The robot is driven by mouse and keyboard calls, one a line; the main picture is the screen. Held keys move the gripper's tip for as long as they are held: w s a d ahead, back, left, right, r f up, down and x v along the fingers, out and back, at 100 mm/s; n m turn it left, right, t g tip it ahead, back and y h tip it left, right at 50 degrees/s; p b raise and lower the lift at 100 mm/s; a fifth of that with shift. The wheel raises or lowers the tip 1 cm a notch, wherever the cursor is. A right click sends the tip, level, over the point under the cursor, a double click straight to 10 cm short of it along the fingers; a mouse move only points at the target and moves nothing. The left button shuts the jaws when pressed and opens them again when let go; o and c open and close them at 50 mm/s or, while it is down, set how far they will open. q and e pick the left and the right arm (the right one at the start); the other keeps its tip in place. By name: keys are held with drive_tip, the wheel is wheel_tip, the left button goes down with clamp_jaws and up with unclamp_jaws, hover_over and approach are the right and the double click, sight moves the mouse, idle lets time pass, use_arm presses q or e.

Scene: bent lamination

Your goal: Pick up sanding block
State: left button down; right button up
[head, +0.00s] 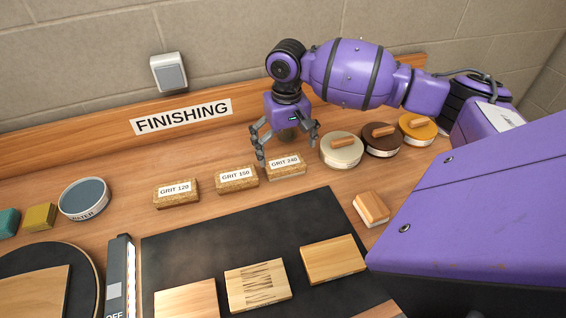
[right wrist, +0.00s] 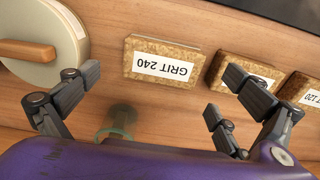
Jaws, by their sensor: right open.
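Three cork blocks stand in a row: GRIT 120 (head: 176,193), GRIT 150 (head: 237,179) and GRIT 240 (head: 286,166). My right gripper (head: 286,150) is open and empty, pointing down above and just behind the GRIT 240 block. In the right wrist view, the GRIT 240 block (right wrist: 161,58) lies ahead between the spread fingers, apart from them. The GRIT 150 block (right wrist: 243,71) is partly behind one finger. A smaller wooden block with a pale underside (head: 371,208) lies right of the dark mat. My left gripper is not in view.
Round lidded tins, cream (head: 341,150), brown (head: 381,139) and yellow (head: 417,128), stand right of the gripper. A water bowl (head: 84,199) is at left. A dark mat (head: 230,231) holds wooden boards in front. A partly hidden greenish round item (right wrist: 115,128) is near the gripper.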

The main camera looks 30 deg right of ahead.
sight(284, 162)
drive_tip(key=shift+f, duration=0.4)
drive_tip(key=f, duration=0.4)
drive_tip(key=shift+w+a+f, duration=0.15)
drive_tip(key=shift+a+f, duration=0.05)
drive_tip(key=shift+c, duration=0.6)
drive_tip(key=c, duration=0.9)
drive_tip(key=shift+r, duration=0.45)
wheel_tip(284, 162, up, 8)
drive_tip(key=shift+r, duration=0.45)
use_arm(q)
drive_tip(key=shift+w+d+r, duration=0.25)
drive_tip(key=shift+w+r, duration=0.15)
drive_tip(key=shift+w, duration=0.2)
use_arm(e)
drive_tip(key=shift+r, duration=0.1)
